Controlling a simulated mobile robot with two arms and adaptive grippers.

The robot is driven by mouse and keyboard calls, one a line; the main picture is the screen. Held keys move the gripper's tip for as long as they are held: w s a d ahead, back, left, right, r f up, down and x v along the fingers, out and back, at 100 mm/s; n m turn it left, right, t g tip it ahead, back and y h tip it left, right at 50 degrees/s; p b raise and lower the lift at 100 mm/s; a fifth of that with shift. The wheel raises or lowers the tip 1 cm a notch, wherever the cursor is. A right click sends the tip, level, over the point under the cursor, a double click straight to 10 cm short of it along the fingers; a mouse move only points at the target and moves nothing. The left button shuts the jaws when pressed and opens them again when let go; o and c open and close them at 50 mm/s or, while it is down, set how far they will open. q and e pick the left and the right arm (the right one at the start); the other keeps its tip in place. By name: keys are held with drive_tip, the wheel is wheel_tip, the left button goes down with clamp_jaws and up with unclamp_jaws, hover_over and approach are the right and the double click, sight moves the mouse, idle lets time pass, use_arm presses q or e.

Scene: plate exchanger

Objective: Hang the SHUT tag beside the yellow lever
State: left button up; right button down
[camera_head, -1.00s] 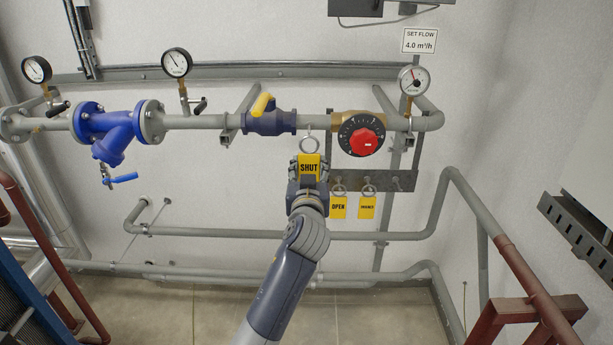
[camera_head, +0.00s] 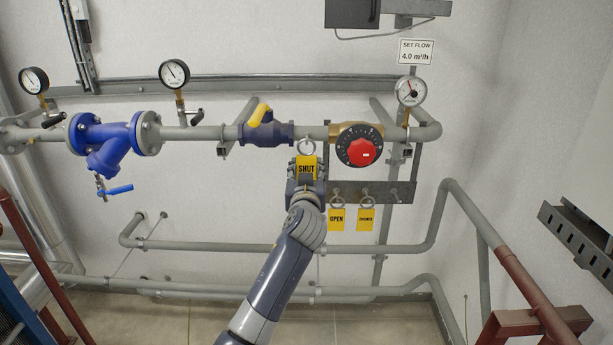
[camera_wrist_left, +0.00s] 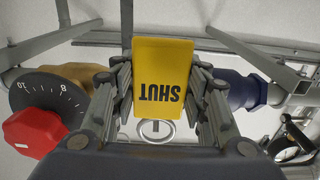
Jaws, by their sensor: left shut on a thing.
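The yellow SHUT tag (camera_head: 306,168) is upright in my left gripper (camera_head: 305,178), which is shut on it. The tag also shows in the left wrist view (camera_wrist_left: 162,78), between the two fingers. Its metal ring (camera_head: 307,147) stands above the tag, just below the pipe. The yellow lever (camera_head: 260,115) sits on a dark blue valve (camera_head: 267,133), up and to the left of the tag. The tag is apart from the lever. My right gripper is in neither view.
A red knob (camera_head: 362,153) on a black dial is right of the tag. Below it, a grey rack (camera_head: 380,188) holds OPEN (camera_head: 336,219) and another yellow tag (camera_head: 366,219). A blue strainer (camera_head: 105,140) is at left. Pipes cross the wall; a black-rimmed ring part (camera_wrist_left: 290,140) shows in the wrist view.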

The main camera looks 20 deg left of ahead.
use_arm(q)
drive_tip(key=shift+b+x, duration=0.3)
drive_tip(key=shift+x, duration=0.8)
drive_tip(key=shift+w+a+f+b, duration=0.1)
drive_tip(key=shift+w+f+b, duration=0.4)
drive_tip(key=shift+b, duration=0.35)
drive_tip(key=shift+w+f+b, duration=0.1)
drive_tip(key=shift+f+b, duration=0.05)
drive_tip(key=shift+b, duration=0.2)
drive_tip(key=o, duration=1.1)
